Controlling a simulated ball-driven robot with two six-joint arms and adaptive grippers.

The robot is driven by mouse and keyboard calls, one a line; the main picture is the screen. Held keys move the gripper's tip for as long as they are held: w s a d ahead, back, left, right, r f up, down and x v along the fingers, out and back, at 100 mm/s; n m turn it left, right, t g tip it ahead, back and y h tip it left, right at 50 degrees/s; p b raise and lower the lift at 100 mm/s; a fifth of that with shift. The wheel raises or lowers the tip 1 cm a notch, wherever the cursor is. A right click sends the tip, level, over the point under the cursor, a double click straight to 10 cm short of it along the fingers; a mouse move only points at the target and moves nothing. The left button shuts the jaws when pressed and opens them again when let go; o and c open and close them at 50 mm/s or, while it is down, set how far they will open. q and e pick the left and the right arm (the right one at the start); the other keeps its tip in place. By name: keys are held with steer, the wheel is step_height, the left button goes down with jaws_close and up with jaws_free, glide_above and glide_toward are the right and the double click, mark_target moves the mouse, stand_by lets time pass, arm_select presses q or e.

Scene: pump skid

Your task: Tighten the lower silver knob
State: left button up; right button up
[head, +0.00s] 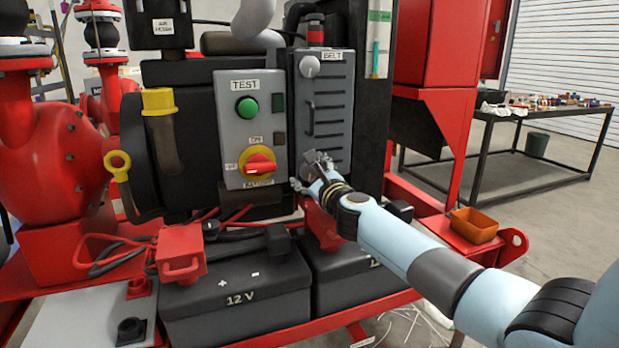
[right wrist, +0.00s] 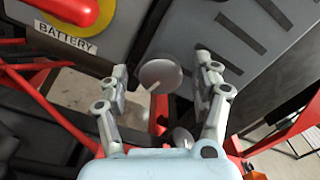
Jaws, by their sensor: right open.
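The lower silver knob (right wrist: 160,75) is a round, pale disc at the bottom of the grey slotted belt cover in the right wrist view. My right gripper (right wrist: 163,66) is open, with one finger on each side of the knob; gaps show between the fingers and the disc. In the head view my right gripper (head: 312,172) is at the cover's lower edge and mostly hides this knob. An upper silver knob (head: 309,66) sits at the top of the belt cover (head: 333,112), beside the BELT label. My left gripper is not in view.
A grey control box (head: 236,120) with a green button and red switch (head: 261,165) stands left of the cover. Black batteries (head: 240,290) sit below. An orange tray (head: 474,226) rests on the red frame at right. A dark workbench (head: 540,170) stands behind.

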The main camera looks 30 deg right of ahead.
steer(key=shift+w+d, duration=0.1)
steer(key=shift+w, duration=0.15)
steer(key=c, duration=1.2)
steer(key=shift+n+p, duration=0.3)
steer(key=shift+n, duration=0.5)
steer(key=o, duration=1.2)
